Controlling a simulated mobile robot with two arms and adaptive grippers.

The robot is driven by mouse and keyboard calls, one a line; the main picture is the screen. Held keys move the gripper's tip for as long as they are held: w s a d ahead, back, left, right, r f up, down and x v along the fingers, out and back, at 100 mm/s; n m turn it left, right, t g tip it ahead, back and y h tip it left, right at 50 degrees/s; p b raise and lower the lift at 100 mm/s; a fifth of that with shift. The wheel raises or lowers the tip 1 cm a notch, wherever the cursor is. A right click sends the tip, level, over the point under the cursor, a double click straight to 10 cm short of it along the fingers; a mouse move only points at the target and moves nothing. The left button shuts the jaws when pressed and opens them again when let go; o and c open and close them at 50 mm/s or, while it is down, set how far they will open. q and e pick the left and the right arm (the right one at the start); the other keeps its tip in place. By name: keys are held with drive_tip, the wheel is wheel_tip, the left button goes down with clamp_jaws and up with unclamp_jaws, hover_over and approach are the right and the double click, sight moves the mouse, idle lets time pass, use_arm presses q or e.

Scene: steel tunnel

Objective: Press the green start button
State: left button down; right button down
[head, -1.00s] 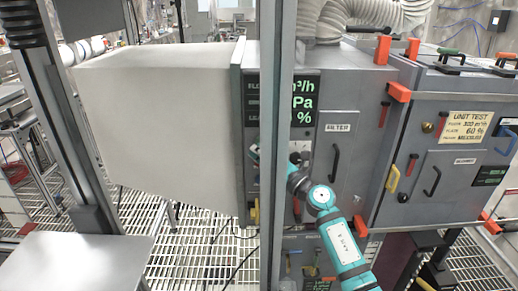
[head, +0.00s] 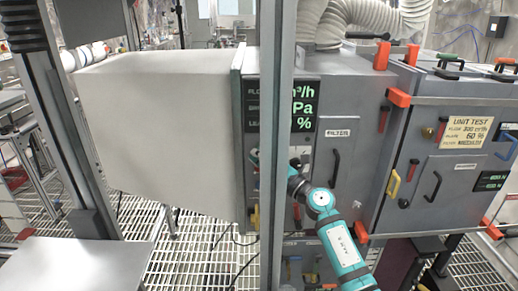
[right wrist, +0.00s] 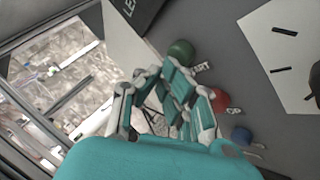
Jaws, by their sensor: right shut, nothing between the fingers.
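The green start button (right wrist: 181,52) is a round knob on the grey panel in the right wrist view, with a small white label beside it. My right gripper (right wrist: 158,72) is shut and empty. Its fingertips appear just beside and below the green button in that view; I cannot tell whether they touch it. In the head view my right arm reaches up to the panel under the display, and its gripper (head: 255,160) is partly hidden by the upright post. I cannot make out the green button for certain there. My left gripper is not in view.
A red button (right wrist: 219,98) and a blue button (right wrist: 241,135) lie along the panel from the green one. A grey upright post (head: 283,120) stands before the cabinet. The display (head: 304,103) is above the gripper, and a black door handle (head: 335,168) is to the right.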

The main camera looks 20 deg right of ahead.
drive_tip(key=shift+w, duration=0.15)
idle(0.5)
drive_tip(key=shift+w+d, duration=0.15)
drive_tip(key=shift+w, duration=0.1)
drive_tip(key=shift+r, duration=0.1)
